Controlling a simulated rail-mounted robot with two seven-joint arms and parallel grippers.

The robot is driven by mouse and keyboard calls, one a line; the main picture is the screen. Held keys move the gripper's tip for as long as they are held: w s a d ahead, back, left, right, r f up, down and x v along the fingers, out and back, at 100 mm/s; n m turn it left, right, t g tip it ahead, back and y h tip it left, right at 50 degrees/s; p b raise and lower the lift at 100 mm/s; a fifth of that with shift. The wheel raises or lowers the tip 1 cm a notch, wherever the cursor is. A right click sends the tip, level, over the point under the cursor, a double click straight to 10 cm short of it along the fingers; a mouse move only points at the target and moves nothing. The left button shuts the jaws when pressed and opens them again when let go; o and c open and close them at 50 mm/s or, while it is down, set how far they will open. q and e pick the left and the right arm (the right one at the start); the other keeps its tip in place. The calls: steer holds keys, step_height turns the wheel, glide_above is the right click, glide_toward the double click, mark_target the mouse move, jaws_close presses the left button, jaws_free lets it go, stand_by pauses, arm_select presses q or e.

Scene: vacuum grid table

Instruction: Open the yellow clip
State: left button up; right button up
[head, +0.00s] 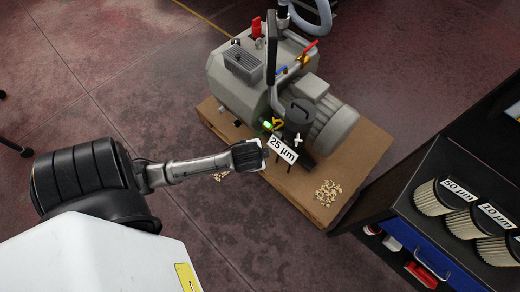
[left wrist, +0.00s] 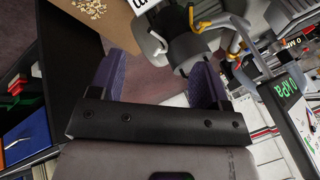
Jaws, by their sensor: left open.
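The yellow clip (head: 276,123) is a small piece at the side of the dark filter housing (head: 298,117) on the grey pump. In the left wrist view a yellow piece that looks like the clip (left wrist: 203,27) shows beside the housing (left wrist: 188,50), above the right finger. My left gripper (left wrist: 162,65) is open and empty, its purple fingers apart. In the head view its arm reaches in from the left and ends close to the 25 µm label (head: 283,149), short of the clip; the fingers are hard to see there. My right gripper is not in view.
The grey pump (head: 238,88) stands on a wooden board (head: 300,190) with scattered chips (head: 327,192). A dark cabinet (head: 440,165) at the right holds labelled filters (head: 440,197). The floor left of the board is mostly clear.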

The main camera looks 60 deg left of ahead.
arm_select(q)
steer(key=shift+s+d+r+p, duration=0.35)
steer(key=shift+d+r, duration=0.2)
steer(key=shift+r, duration=0.1)
steer(key=shift+s+d+r+p, duration=0.2)
steer(key=shift+d+r+p, duration=0.1)
steer(key=shift+d+r, duration=0.25)
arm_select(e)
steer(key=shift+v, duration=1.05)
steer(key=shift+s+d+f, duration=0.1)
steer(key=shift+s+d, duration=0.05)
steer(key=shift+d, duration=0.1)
